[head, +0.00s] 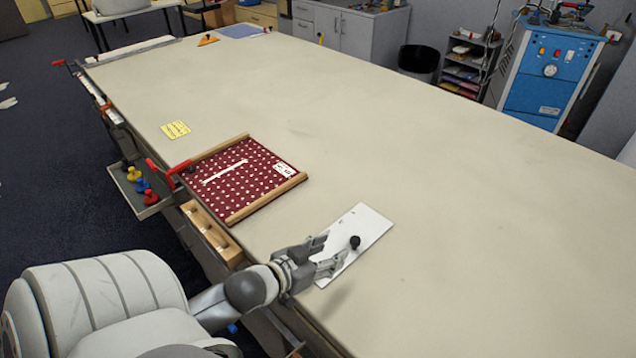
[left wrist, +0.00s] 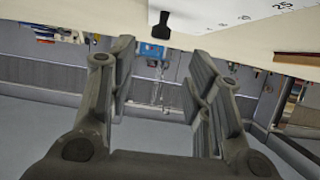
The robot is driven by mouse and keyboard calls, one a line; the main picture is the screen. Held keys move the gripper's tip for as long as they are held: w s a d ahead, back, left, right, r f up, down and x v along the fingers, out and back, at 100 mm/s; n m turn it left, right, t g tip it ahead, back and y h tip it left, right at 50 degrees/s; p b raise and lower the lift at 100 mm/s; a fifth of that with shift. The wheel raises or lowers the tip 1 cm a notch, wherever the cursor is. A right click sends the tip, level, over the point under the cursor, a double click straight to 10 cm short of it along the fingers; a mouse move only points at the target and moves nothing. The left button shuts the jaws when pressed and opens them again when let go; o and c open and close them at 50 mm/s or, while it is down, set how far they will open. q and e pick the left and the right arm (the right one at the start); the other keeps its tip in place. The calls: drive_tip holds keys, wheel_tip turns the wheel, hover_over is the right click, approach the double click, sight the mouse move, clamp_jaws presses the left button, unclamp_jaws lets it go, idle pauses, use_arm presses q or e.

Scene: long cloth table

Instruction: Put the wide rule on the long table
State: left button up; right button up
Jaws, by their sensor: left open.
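The wide rule (head: 368,228) is a flat white plate with a black knob (head: 355,242) on top. It appears to lie on the long table (head: 450,220), near its front edge. My left gripper (head: 326,254) is open at the near end of the rule, its fingers pointing toward the knob but apart from it. In the left wrist view the knob (left wrist: 161,26) shows above and beyond the open, empty fingers (left wrist: 160,62), and the rule's white face (left wrist: 222,14) carries printed numbers. My right gripper is not in view.
A dotted red board (head: 225,188) with wooden rails lies to the left of the rule. A yellow card (head: 175,130) lies farther left. A red clamp (head: 168,168) sits at the table edge above a small tray (head: 150,209). The table's middle and right are clear.

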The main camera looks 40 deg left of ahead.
use_arm(q)
drive_tip(key=shift+v, duration=1.6)
